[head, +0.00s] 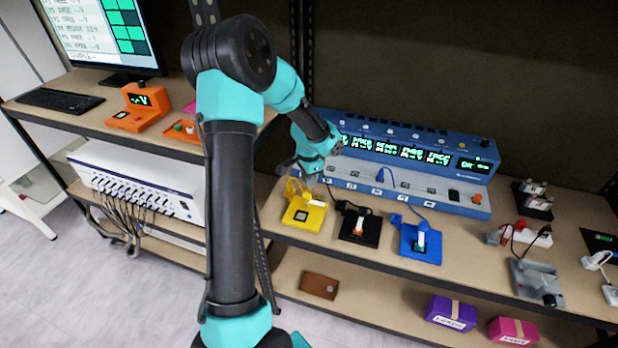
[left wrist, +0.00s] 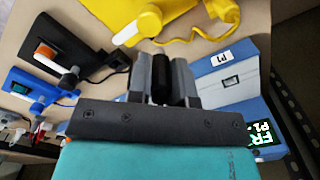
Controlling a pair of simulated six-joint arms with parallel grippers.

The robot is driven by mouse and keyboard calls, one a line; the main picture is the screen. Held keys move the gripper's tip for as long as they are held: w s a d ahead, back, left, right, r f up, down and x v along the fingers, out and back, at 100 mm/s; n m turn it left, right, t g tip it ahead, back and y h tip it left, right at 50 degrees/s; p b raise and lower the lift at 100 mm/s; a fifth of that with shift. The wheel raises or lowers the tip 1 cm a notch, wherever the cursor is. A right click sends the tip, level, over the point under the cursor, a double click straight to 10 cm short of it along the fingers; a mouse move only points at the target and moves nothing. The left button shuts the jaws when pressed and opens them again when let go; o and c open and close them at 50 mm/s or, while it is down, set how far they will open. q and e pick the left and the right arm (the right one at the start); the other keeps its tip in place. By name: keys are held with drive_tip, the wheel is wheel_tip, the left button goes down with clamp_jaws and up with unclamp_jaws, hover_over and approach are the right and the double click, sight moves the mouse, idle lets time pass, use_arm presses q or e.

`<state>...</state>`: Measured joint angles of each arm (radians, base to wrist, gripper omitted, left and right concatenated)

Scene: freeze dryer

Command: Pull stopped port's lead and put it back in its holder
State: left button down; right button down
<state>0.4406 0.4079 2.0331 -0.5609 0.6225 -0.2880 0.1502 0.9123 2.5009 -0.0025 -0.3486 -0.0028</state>
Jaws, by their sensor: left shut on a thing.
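My left gripper (head: 312,172) hangs over the left end of the blue port unit (head: 455,198), near its front edge. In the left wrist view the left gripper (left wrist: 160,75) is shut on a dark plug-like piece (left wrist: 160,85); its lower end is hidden. The yellow holder (head: 304,215) stands just in front, with a yellow cord (left wrist: 225,42) beside it. The black holder (head: 360,229) carries an orange-and-white piece and a dark lead. The blue holder (head: 420,243) carries a white-and-green piece; its blue lead runs to a blue plug (head: 382,176) at the unit. My right gripper is not in view.
Small displays line the blue unit. An orange device (head: 145,108) and a keyboard (head: 60,99) stand on the left bench. A grey box (head: 538,283) and a white power strip (head: 525,235) are at right. Purple (head: 450,312) and pink boxes lie on the lower shelf.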

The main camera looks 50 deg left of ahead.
use_arm(q)
drive_tip(key=shift+r, duration=0.25)
drive_tip(key=w+d, duration=0.6)
drive_tip(key=d, duration=0.3)
drive_tip(key=shift+w, duration=0.4)
idle(0.4)
drive_tip(key=shift+f, duration=0.25)
drive_tip(key=shift+f, duration=2.8)
drive_tip(key=shift+f, duration=1.15)
idle(0.8)
drive_tip(key=c, duration=0.9)
unclamp_jaws()
drive_tip(key=shift+c, duration=0.2)
